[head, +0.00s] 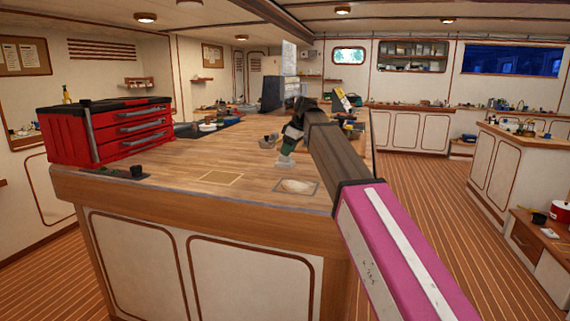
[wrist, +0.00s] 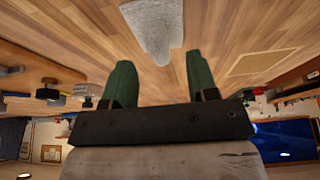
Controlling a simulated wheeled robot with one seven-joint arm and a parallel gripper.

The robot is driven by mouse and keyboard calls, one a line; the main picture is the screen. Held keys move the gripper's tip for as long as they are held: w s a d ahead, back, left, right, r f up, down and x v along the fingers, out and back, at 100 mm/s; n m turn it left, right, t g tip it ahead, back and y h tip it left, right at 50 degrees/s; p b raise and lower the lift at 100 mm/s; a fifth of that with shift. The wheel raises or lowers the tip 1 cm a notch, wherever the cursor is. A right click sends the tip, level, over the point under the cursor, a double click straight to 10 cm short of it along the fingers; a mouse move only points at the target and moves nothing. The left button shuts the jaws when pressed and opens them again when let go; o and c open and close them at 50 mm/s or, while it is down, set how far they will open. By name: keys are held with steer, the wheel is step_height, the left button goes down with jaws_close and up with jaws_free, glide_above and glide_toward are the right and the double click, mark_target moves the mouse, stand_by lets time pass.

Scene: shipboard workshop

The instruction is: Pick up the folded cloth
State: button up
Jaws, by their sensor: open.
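The folded cloth (wrist: 153,22) is pale grey, with a wide part and a narrower part pointing toward my gripper. It also shows on the wooden counter in the head view (head: 285,162), small and partly hard to make out. My gripper (wrist: 161,72) has two green fingers, spread apart with nothing between them. The near end of the cloth lies just beyond the fingertips, in line with the gap. In the head view my gripper (head: 289,149) points down, right above the cloth. Whether a finger touches it, I cannot tell.
A red tool chest (head: 108,130) stands on the left of the counter (head: 190,168). A tan outlined square (head: 220,178) and a dark-edged square with a pale middle (head: 296,187) lie near the front edge. Small items and a dark box (head: 279,93) stand farther back.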

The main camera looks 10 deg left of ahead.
steer(key=x, duration=0.3)
jaws_close()
steer(key=shift+r, duration=0.8)
step_height(320, 180, up, 3)
steer(key=shift+w+f, duration=0.1)
steer(key=shift+f, duration=0.1)
steer(key=s+a+r, duration=0.7)
steer(key=s, duration=0.2)
steer(key=shift+a, duration=0.4)
steer(key=c, duration=0.9)
jaws_free()
steer(key=shift+f, duration=0.1)
